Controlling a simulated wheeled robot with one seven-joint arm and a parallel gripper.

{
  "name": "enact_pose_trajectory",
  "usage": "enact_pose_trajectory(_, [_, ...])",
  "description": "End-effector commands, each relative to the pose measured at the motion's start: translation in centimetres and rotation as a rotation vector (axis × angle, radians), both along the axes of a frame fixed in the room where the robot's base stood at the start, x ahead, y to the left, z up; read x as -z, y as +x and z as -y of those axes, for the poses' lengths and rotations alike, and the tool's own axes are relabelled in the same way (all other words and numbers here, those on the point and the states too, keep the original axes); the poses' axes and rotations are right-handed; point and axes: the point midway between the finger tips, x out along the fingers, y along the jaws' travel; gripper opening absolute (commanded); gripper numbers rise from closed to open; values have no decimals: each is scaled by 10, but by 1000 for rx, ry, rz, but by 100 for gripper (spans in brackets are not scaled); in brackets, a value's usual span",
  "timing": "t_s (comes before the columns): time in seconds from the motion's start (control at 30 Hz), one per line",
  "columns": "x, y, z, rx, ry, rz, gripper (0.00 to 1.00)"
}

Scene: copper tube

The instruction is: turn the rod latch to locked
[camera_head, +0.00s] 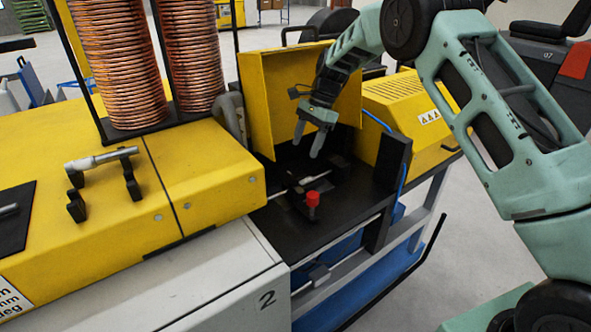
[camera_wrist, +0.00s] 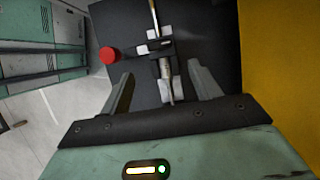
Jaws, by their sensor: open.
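A latch assembly with a metal rod (camera_head: 312,179) and a red knob (camera_head: 313,199) sits on the black bed of the machine, in front of the raised yellow cover. In the wrist view the rod (camera_wrist: 165,69) runs up the picture through small blocks, and the red knob (camera_wrist: 110,55) stands out to its left on a dark arm. My gripper (camera_head: 308,142) points down above and behind the latch. In the wrist view my gripper (camera_wrist: 160,84) is open, with the rod's near end showing between its fingers. I see no contact; the height gap is hard to judge.
The raised yellow cover (camera_head: 285,85) stands close behind my gripper. A black upright plate (camera_head: 392,165) is to the right. A second grey rod in black brackets (camera_head: 100,159) sits on the yellow housing at left. Copper coils (camera_head: 118,60) stand behind it.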

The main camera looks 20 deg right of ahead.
Motion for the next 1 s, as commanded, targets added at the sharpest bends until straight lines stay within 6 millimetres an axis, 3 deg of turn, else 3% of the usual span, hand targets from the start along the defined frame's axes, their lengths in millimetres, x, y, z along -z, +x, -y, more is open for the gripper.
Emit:
enact_pose_trajectory(0.3, [55,-9,-24,-3,1,-3,63])
enact_pose_trajectory(0.5, [79,-11,-33,-3,1,-1,63])
enact_pose_trajectory(0.9, [88,-12,-36,-2,1,2,63])
enact_pose_trajectory(0.93, [88,-12,-36,-2,1,2,60])
enact_pose_trajectory(1.0, [88,-12,-36,-2,1,2,40])
